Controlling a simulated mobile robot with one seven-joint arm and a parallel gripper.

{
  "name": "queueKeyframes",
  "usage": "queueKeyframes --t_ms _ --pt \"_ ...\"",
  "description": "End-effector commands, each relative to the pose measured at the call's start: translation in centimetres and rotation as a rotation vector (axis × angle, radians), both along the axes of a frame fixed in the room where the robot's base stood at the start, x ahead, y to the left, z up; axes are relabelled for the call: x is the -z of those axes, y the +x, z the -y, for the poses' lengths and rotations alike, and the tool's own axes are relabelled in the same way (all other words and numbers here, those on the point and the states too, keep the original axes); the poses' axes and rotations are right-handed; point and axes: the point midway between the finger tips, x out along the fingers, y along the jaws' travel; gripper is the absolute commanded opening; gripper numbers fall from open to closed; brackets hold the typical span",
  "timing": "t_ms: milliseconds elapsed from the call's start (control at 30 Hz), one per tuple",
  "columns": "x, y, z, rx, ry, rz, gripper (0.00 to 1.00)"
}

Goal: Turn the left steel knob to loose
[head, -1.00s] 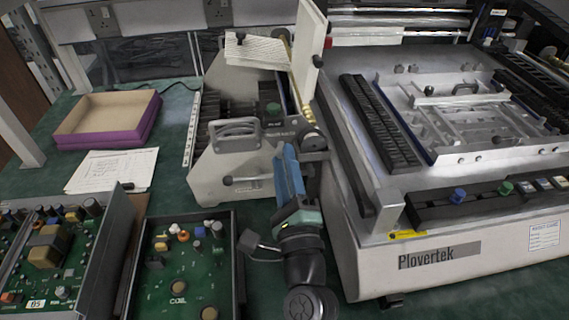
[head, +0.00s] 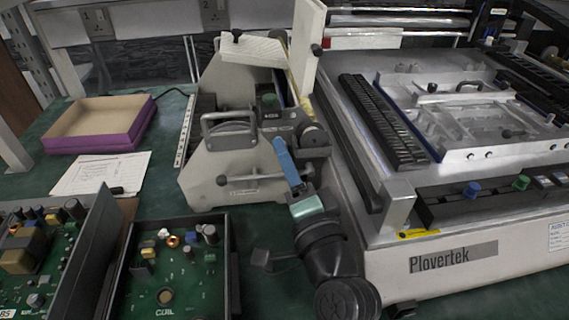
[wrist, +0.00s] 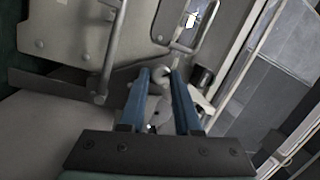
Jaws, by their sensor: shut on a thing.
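My gripper (head: 279,143) has blue fingers and reaches the front of the grey left-hand machine (head: 205,190), near its right end. In the wrist view my gripper (wrist: 160,74) is shut on a rounded grey steel knob (wrist: 161,80), which shows between the two fingers. In the head view the fingers hide this knob, and its turned angle cannot be read. The fingers tilt up and to the left, with my arm running down to the right.
A carry handle (head: 228,118) and a black-tipped lever (head: 221,180) sit left of my fingers. The large Plovertek machine (head: 385,235) stands close on the right. Open circuit-board boxes (head: 226,260) lie at front left. A purple tray (head: 95,147) and papers (head: 100,178) lie further left.

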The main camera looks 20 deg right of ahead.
Motion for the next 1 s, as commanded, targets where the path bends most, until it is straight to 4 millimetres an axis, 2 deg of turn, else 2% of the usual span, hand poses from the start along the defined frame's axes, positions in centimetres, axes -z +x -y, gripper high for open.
queueKeyframes --t_ms 400,967,1000 --pt "-0.11 -0.03 0.07 0.000 -0.180 -0.052 0.00" --pt "-0.14 -0.01 0.03 -0.001 -0.204 -0.058 0.00" --pt "-0.13 -0.01 0.02 -0.001 -0.204 -0.058 0.39"
